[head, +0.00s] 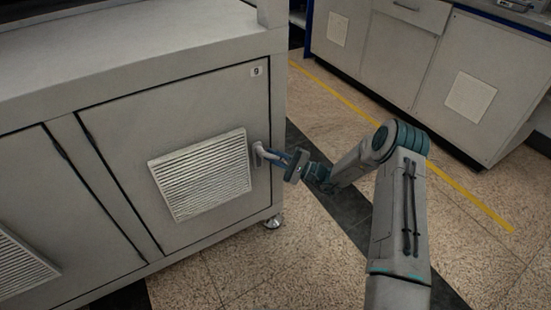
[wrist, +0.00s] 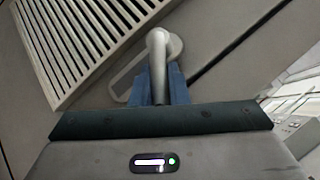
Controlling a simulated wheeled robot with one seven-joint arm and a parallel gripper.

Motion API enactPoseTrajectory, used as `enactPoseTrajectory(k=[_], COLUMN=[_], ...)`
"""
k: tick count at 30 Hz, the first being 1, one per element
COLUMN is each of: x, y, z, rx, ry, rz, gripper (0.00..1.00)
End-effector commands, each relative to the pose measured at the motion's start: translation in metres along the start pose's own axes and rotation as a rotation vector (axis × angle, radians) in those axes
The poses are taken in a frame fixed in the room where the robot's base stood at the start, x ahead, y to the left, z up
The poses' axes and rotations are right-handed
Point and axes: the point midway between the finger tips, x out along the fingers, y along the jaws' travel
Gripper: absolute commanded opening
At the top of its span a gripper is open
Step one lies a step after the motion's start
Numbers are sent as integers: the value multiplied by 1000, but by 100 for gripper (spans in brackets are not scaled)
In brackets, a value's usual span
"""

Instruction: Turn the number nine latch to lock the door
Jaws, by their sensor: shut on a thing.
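The number nine door (head: 120,130) is a grey cabinet door with a slatted vent and a small "9" label (head: 257,71) at its top right corner. It looks closed. Its latch (head: 258,153) is a grey lever handle at the door's right edge, beside the vent. In the wrist view the latch (wrist: 157,45) comes out from a rounded plate and bends down towards me. My gripper (head: 272,156) reaches the latch from the right. Its blue fingers (wrist: 160,86) are shut on the lever, one on each side. The lever's end is hidden between the fingers and the gripper body.
The door's vent (head: 200,175) lies just left of the latch. A second vented door (head: 40,190) is further left. Another row of grey cabinets (head: 400,50) stands across the aisle. The speckled floor (head: 310,240) between them is clear, with a yellow line (head: 440,177).

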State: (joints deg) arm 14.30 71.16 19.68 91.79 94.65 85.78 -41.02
Motion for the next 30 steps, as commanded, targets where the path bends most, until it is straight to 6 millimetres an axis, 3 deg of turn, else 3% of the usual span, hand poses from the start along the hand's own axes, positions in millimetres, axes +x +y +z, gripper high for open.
enactPoseTrajectory(k=[13, 30], x=[2, 4], y=[13, 15], z=[-1, 0], rx=[196, 236], ry=[-53, -64], rz=[-187, -224], gripper=[0, 0])
